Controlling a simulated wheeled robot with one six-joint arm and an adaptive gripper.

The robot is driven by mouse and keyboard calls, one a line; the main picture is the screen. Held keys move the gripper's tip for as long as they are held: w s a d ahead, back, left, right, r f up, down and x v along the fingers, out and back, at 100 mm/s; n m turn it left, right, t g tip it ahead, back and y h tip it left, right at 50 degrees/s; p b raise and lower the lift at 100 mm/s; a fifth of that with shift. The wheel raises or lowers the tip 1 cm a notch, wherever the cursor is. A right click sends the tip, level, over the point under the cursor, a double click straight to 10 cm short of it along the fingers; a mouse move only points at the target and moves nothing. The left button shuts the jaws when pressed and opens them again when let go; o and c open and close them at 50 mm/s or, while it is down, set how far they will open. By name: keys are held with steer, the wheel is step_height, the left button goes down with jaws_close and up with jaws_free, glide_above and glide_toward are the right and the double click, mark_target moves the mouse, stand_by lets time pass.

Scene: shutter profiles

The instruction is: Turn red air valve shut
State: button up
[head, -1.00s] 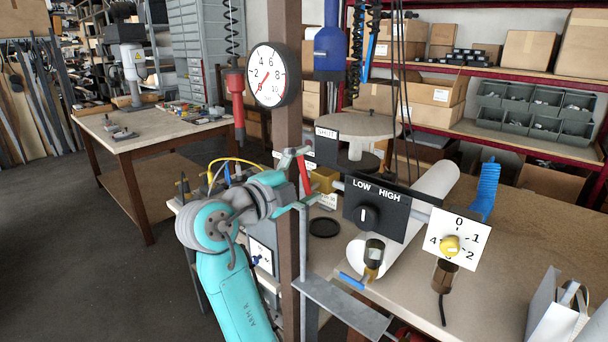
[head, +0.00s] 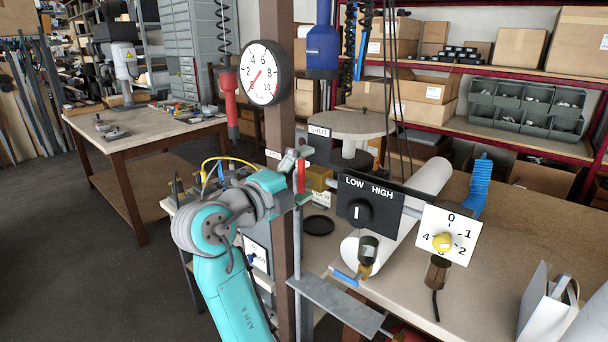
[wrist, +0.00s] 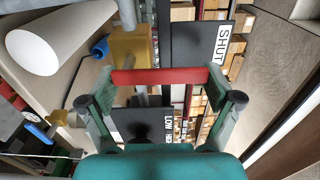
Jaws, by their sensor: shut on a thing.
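The red valve handle (head: 301,177) stands nearly upright in the head view, beside the brass valve body (head: 319,178). In the wrist view the red handle (wrist: 160,77) runs straight across between my two fingers, with the brass body (wrist: 131,45) just beyond it. My gripper (wrist: 160,84) is shut on the handle, a finger at each end. A SHUT label (head: 319,131) is above the valve, and the SHUT label (wrist: 222,50) also shows in the wrist view.
A round pressure gauge (head: 266,73) hangs on the brown post (head: 280,130) close to my arm. A black LOW/HIGH switch panel (head: 369,207) and a white dial plate (head: 449,234) stand right of the valve. A grey metal shelf (head: 335,302) juts out below.

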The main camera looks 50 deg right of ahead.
steer(key=o, duration=1.4)
steer(key=a, duration=1.2)
steer(key=shift+s, duration=0.25)
